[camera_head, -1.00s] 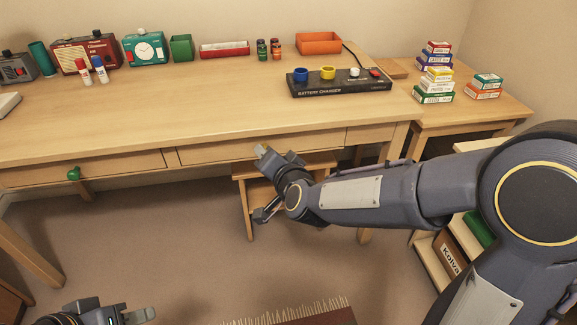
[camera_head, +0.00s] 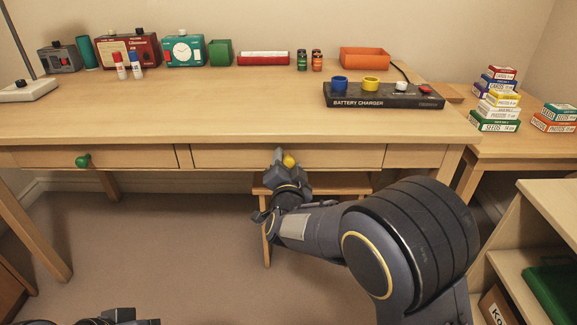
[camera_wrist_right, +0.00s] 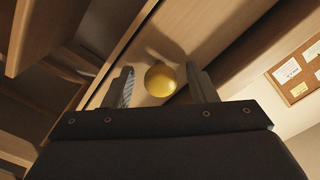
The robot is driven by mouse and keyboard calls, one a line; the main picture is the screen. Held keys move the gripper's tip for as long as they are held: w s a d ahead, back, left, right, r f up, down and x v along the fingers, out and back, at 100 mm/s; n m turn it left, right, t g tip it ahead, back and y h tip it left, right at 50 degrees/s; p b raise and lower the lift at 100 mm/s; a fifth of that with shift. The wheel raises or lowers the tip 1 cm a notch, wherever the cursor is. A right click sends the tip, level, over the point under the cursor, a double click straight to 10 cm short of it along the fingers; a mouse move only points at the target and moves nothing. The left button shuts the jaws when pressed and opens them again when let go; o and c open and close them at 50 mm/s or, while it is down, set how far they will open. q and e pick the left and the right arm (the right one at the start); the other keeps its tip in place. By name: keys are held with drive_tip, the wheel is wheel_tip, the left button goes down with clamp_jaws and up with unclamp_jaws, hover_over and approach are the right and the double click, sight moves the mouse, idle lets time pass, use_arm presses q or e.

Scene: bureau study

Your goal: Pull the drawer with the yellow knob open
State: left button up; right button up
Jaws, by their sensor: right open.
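The yellow knob (camera_head: 289,160) is on the front of the middle desk drawer (camera_head: 340,158), which is closed. My right gripper (camera_head: 279,157) is at the drawer front, partly covering the knob in the head view. In the right wrist view the knob (camera_wrist_right: 160,79) lies between the two open fingers of the gripper (camera_wrist_right: 162,74), with a gap visible on each side. I cannot tell how deep the knob is between them. My left gripper (camera_head: 118,317) only just shows at the bottom left edge, and its jaws are unclear.
Another drawer, with a green knob (camera_head: 82,161), is to the left and closed. A small wooden stool (camera_head: 340,184) stands under the desk behind my right gripper. A battery charger (camera_head: 355,99) is on the desktop. An open shelf (camera_head: 545,215) stands at the right.

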drive_tip(key=shift+w, duration=0.25)
drive_tip(key=shift+c, duration=0.2)
